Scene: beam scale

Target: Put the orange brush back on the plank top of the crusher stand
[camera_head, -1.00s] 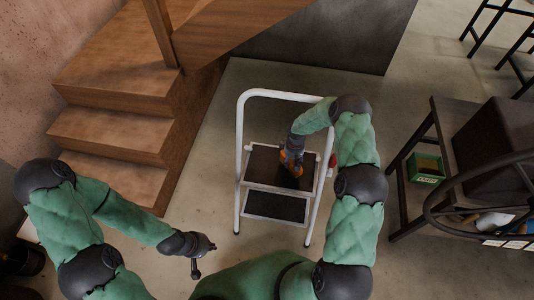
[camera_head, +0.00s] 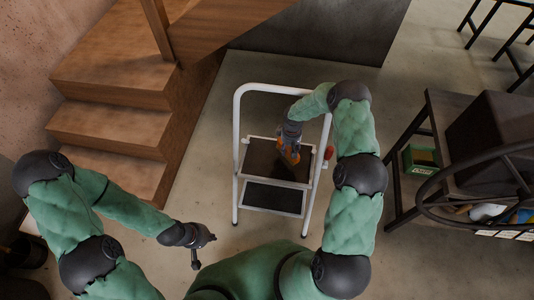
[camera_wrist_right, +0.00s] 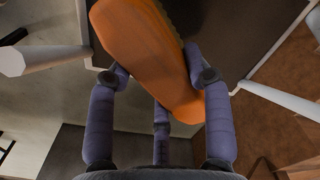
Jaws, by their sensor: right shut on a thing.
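The orange brush (camera_head: 293,157) is in my right gripper (camera_head: 289,146), over the dark upper step of a white-framed step stool. In the right wrist view the brush (camera_wrist_right: 150,45) lies slanted between the fingers (camera_wrist_right: 161,95), which are shut on it. I cannot tell whether it touches the step. A dark stand (camera_head: 420,130) is at the right; I cannot tell for sure that it is the crusher stand. My left gripper (camera_head: 203,252) is empty at the lower left, its fingers spread.
The step stool (camera_head: 236,130) stands mid-floor. Wooden stairs (camera_head: 110,125) fill the left. Floor between stool and stand is mostly clear.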

